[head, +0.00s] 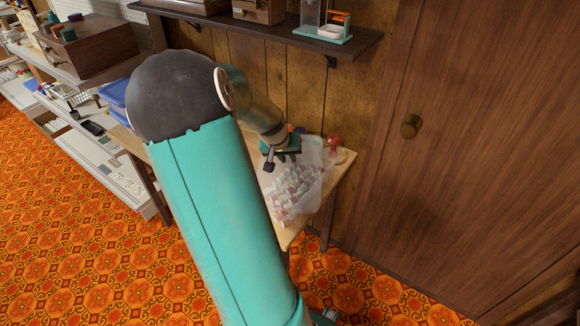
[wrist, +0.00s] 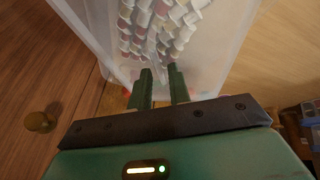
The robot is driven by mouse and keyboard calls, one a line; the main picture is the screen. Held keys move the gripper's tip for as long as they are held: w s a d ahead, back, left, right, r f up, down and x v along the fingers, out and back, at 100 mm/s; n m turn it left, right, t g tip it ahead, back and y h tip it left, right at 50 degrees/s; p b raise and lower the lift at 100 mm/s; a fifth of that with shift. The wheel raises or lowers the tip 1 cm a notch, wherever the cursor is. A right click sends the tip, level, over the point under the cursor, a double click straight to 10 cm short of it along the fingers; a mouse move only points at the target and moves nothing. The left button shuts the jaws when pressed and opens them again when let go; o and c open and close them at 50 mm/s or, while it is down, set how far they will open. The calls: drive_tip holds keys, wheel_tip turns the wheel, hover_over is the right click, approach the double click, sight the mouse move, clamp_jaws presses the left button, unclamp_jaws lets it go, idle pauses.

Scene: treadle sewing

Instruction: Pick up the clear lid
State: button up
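The clear lid (head: 312,150) appears as a frosted, see-through sheet over a bin of small white and red pieces on the small wooden table. Where lid ends and bin begins is hard to tell. In the wrist view the clear plastic (wrist: 225,50) fills the upper middle, with the pieces showing through. My gripper (head: 285,155) is at the far left edge of the clear plastic. Its two dark green fingers (wrist: 160,72) stand apart with a narrow gap, tips at the plastic's near rim. Contact cannot be made out.
A red-brown knobbed object (head: 334,142) stands on the table (head: 343,172) behind the bin. A wall shelf (head: 270,33) hangs above. A wooden door with a knob (head: 411,126) is at right. Stocked shelves and a blue bin (head: 115,93) are at left.

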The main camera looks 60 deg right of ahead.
drive_tip(key=shift+x, duration=0.9)
clamp_jaws()
drive_tip(key=shift+r, duration=0.15)
